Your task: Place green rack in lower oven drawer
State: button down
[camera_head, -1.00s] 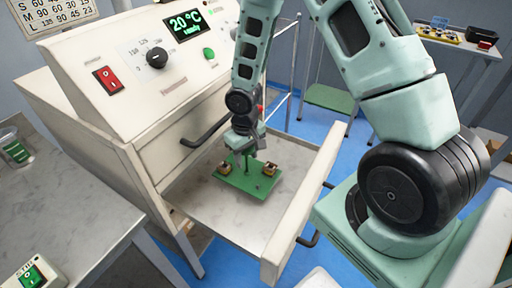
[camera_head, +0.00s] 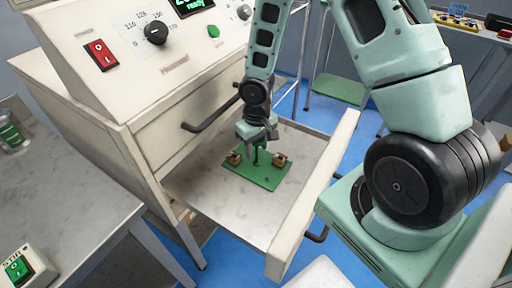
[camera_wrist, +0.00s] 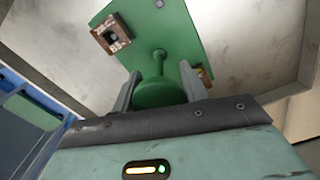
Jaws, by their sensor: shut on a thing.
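The green rack (camera_head: 262,176) is a flat green plate with an upright green post and small brown coil-like blocks near its ends. It is inside the open lower oven drawer (camera_head: 225,222), low at its floor; I cannot tell whether it touches. My gripper (camera_head: 259,144) is above the rack's middle, shut on its post.
The oven front (camera_head: 165,60) with a red switch, dial and display stands behind the drawer. The upper drawer's dark handle (camera_head: 210,112) sticks out close to my arm. A grey table (camera_head: 60,200) is at the left. Bare drawer floor surrounds the rack.

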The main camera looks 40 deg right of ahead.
jog(key=shift+f, duration=0.15)
jog(key=c, duration=0.8)
grip_release()
jog(key=shift+o, duration=0.2)
